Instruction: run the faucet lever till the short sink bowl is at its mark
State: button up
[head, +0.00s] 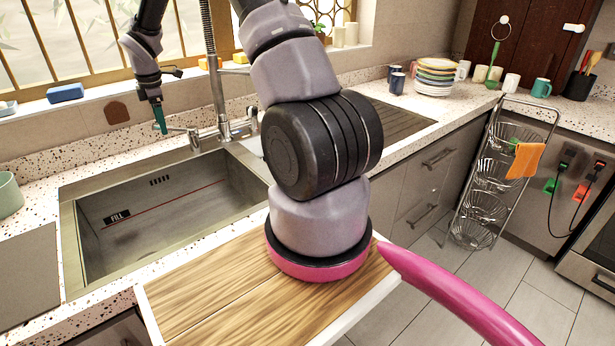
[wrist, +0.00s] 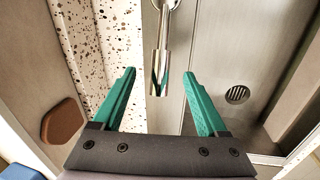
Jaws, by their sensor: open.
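The sink bowl (head: 150,245) on the left is grey metal and looks empty, with its floor showing. A black FILL label (head: 117,215) and a thin red line mark its wall. The metal faucet (head: 222,128) stands behind it, with a lever (head: 178,129) reaching left. My gripper (wrist: 158,73) is open, with its green fingers on either side of the metal lever's end (wrist: 160,78); I cannot tell whether either touches it. The wrist view also shows a round drain (wrist: 237,94). My arm hides part of the sink's right side.
A brown sponge-like piece (head: 117,112) leans on the back wall, and a blue sponge (head: 65,93) lies on the sill. A stack of plates (head: 436,75) and several mugs stand on the right counter. A wire rack (head: 495,175) stands on the floor at right.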

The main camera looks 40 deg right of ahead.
jog(key=shift+s+a+r, duration=0.1)
jog(key=shift+s+r, duration=0.05)
jog(key=shift+r, duration=0.8)
jog(key=shift+s+d+r, duration=0.1)
jog(key=shift+s+r, duration=0.1)
jog(key=shift+r, duration=0.7)
jog(key=shift+s+a+r, duration=0.1)
jog(key=shift+s+r, duration=0.05)
jog(key=shift+r, duration=0.8)
notch_tip(320, 180, up, 11)
jog(key=s, duration=0.2)
jog(key=shift+f, duration=0.15)
jog(key=s+d+r+m+t, duration=0.2)
jog(key=s+r+m, duration=0.5)
jog(key=s, duration=0.6)
jog(key=s+d+r+m+t, duration=0.1)
jog(key=s+d+r+m, duration=0.1)
jog(key=s+r+m, duration=0.8)
jog(key=s+f+m+t+y, duration=0.2)
jog(key=s+f+m, duration=0.2)
jog(key=s, duration=0.8)
jog(key=shift+s+d+f, duration=0.2)
jog(key=shift+s+d, duration=0.15)
jog(key=shift+d, duration=0.05)
